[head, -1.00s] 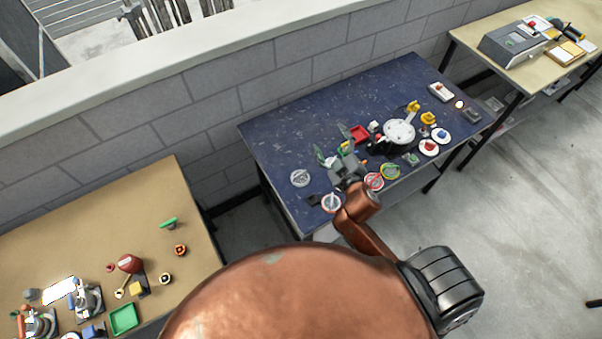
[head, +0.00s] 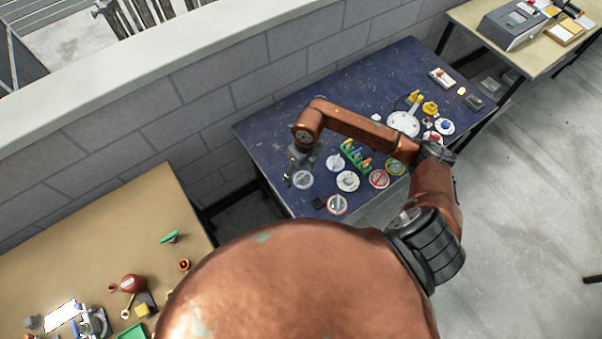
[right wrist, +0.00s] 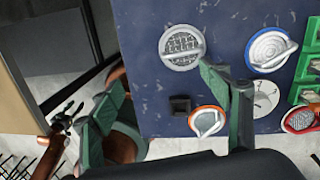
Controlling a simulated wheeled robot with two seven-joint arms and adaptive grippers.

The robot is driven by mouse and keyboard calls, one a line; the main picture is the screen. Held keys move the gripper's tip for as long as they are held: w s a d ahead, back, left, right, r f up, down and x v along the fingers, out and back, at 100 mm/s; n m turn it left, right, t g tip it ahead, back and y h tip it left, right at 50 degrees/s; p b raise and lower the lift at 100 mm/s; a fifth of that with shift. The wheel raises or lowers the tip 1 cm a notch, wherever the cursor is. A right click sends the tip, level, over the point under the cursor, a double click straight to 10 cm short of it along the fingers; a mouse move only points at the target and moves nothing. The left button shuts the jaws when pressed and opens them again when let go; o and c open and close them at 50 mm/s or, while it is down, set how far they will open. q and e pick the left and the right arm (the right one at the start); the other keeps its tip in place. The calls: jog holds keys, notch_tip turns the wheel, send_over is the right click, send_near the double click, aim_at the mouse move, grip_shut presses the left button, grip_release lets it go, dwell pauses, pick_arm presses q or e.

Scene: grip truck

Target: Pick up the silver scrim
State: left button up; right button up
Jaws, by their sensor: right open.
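The silver scrim looks to be the grey round disc with a mesh face and a bar handle (right wrist: 182,46). It lies flat near the left end of the blue table and also shows in the head view (head: 303,181). My right gripper (head: 294,170) hangs over that end, close to the disc in the picture. In the right wrist view its green-grey fingers (right wrist: 160,80) are spread wide with nothing between them. The disc shows beyond the fingertips, apart from them. My left gripper does not show in the head view.
Other round discs lie near: a white-grey one (right wrist: 270,48), an orange-rimmed one (right wrist: 206,121) and a red-rimmed one (head: 379,178). A small black block (right wrist: 180,105) sits near the orange-rimmed disc. Green holders (head: 356,158) stand to the right. The blue table's (head: 262,138) back-left corner is bare.

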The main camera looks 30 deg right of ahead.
aim_at(304, 175)
jog(key=d, duration=0.2)
jog(key=d+h, duration=0.1)
jog(key=shift+w+f, duration=0.2)
jog(key=shift+f, duration=0.1)
jog(key=shift+d+f, duration=0.15)
jog(key=shift+f, duration=0.75)
jog(key=shift+w+a+f+p, duration=0.1)
jog(key=shift+w+f+p, duration=0.05)
jog(key=shift+f, duration=0.75)
jog(key=shift+w+a+f+p, duration=0.15)
jog(key=shift+f, duration=0.75)
jog(key=shift+w+a+f+p, duration=0.1)
jog(key=shift+w+f+p, duration=0.05)
jog(key=shift+f, duration=0.75)
jog(key=shift+c, duration=0.4)
jog(key=c, duration=1.4)
jog(key=shift+r, duration=0.1)
